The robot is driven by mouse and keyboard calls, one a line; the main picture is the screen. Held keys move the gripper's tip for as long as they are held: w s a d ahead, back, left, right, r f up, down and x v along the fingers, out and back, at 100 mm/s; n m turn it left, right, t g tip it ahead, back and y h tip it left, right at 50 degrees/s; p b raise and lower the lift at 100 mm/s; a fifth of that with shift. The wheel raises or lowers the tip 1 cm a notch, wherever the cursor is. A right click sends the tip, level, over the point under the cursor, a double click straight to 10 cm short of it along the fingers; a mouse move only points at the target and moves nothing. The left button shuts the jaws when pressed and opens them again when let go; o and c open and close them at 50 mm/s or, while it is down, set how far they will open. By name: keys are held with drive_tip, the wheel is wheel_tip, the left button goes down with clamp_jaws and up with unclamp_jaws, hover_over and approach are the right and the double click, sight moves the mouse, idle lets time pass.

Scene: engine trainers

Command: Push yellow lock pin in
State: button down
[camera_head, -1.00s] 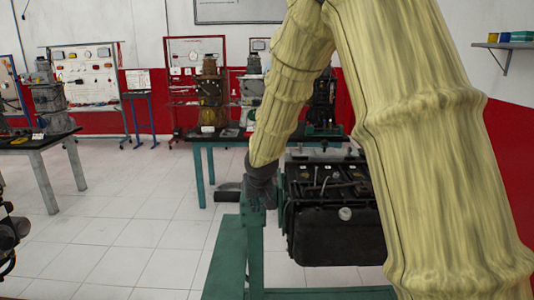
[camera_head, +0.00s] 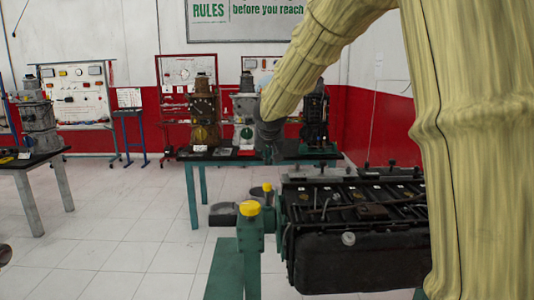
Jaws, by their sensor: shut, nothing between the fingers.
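A yellow lock pin head (camera_head: 249,208) sits on top of the green engine stand post (camera_head: 250,235). A second, smaller yellow head (camera_head: 267,187) shows just behind it to the right. I cannot tell how deep either pin sits. My gripper (camera_head: 268,159), dark and small at the end of my yellow-sleeved arm, points down above the rear yellow head. It looks shut and empty, and appears apart from both heads. The dark engine (camera_head: 350,255) is mounted on the green stand, right of the post; my arm hides its right end.
A green-legged table (camera_head: 190,195) with engine trainers stands behind. Another table (camera_head: 28,165) with an engine is at left. Display boards (camera_head: 82,92) line the wall. The tiled floor (camera_head: 130,225) left of the stand is clear.

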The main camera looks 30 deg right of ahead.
sight(267, 185)
drive_tip(key=p+x, duration=0.1)
drive_tip(key=x, duration=0.4)
drive_tip(key=shift+w+f, duration=0.25)
wheel_tip(267, 185, down, 3)
drive_tip(key=shift+w+d+f, duration=0.1)
drive_tip(key=shift+w+d, duration=0.05)
drive_tip(key=shift+f, duration=0.65)
